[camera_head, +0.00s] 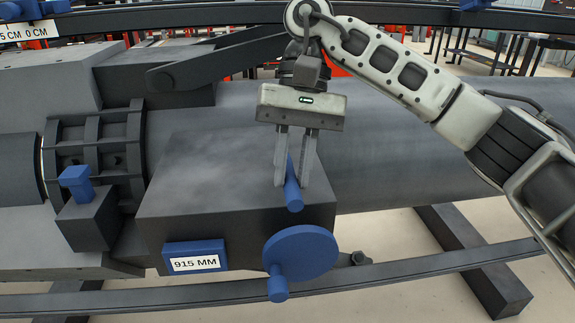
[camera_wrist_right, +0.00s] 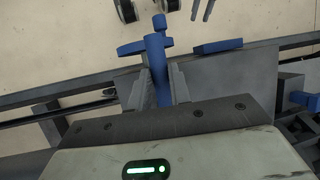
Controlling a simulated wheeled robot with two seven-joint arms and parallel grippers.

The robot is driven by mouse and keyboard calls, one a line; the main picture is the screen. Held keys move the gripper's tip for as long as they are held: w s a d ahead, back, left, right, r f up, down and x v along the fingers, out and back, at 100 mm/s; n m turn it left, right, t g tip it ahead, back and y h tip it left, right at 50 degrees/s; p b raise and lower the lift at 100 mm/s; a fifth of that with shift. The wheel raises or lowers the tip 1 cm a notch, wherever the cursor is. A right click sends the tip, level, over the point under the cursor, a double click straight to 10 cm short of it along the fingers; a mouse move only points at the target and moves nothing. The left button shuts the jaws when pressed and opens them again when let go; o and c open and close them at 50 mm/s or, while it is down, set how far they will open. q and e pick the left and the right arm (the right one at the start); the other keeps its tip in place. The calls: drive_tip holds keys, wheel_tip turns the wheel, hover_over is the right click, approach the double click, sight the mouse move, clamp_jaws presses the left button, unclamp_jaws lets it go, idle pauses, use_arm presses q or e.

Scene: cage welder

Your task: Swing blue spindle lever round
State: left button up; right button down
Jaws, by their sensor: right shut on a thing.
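The blue lever (camera_head: 292,192) slants out over the top front edge of a grey block on the machine. My right gripper (camera_head: 294,184) points down from above and is shut on this lever, its fingers on both sides. In the right wrist view the lever (camera_wrist_right: 158,82) stands between the two grey fingers (camera_wrist_right: 159,90). The lever's lower end sticks out past the fingertips, and its root is partly hidden by them. My left gripper is in neither view.
A blue handwheel (camera_head: 300,252) with a knob (camera_head: 277,287) sits just below the lever. A blue "915 MM" plate (camera_head: 195,257) is left of it. A blue handle (camera_head: 76,180) stands further left. Dark rails run along the front, with bare floor beyond.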

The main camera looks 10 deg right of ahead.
drive_tip(key=shift+r, duration=0.1)
drive_tip(key=c, duration=1.4)
unclamp_jaws()
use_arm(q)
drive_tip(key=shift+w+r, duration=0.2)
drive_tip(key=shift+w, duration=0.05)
use_arm(e)
drive_tip(key=shift+o, duration=0.5)
use_arm(q)
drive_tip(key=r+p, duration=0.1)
drive_tip(key=p, duration=0.1)
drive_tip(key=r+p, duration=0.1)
drive_tip(key=p, duration=0.2)
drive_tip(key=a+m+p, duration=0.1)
drive_tip(key=p, duration=0.1)
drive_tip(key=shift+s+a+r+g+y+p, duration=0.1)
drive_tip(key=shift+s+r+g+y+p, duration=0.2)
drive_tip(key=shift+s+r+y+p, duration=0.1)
use_arm(e)
drive_tip(key=v, duration=1.6)
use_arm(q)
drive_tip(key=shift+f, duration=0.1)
